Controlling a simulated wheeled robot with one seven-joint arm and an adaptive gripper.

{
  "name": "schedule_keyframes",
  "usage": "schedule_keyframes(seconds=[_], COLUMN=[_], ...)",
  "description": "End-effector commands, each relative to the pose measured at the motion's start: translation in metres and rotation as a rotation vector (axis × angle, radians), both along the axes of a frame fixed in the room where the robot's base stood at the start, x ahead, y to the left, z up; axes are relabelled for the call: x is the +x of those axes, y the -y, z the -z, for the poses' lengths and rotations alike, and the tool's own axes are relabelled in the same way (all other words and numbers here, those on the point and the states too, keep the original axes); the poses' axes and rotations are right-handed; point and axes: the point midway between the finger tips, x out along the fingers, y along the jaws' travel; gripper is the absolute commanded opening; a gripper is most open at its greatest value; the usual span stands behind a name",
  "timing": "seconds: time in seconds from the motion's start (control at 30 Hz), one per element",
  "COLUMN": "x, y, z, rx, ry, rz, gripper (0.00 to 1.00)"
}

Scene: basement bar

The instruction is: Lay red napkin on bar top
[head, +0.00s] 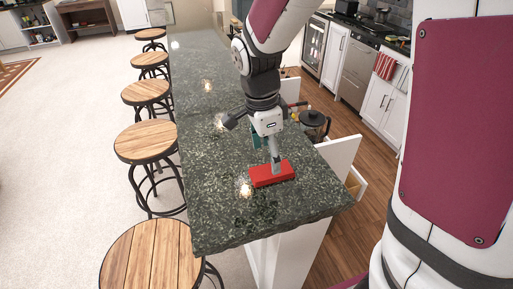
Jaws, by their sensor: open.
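The red napkin (259,178) shows in the head view as a thick folded red rectangle on the dark speckled bar top (225,208), near its front right part. My gripper (276,170) points down over it and is open. Its grey end reaches the napkin's upper side and hides a little of it. I cannot tell whether it touches the napkin, and the fingers are not clearly separable.
Several wooden stools (145,142) line the bar's left side. A red cloth (385,66) hangs on the far cabinets. The bar's left part is clear.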

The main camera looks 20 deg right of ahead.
Motion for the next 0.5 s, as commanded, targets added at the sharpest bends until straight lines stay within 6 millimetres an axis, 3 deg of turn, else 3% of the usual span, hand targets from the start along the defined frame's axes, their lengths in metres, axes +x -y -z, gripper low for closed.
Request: schedule_keyframes(seconds=[0.3,0.5], x=[-0.004,-0.003], y=[0.009,0.009], z=[0.041,0.049], rx=[-0.001,0.000], ry=[-0.005,-0.001], rz=[0.000,-0.001], gripper=[0.69,0.69])
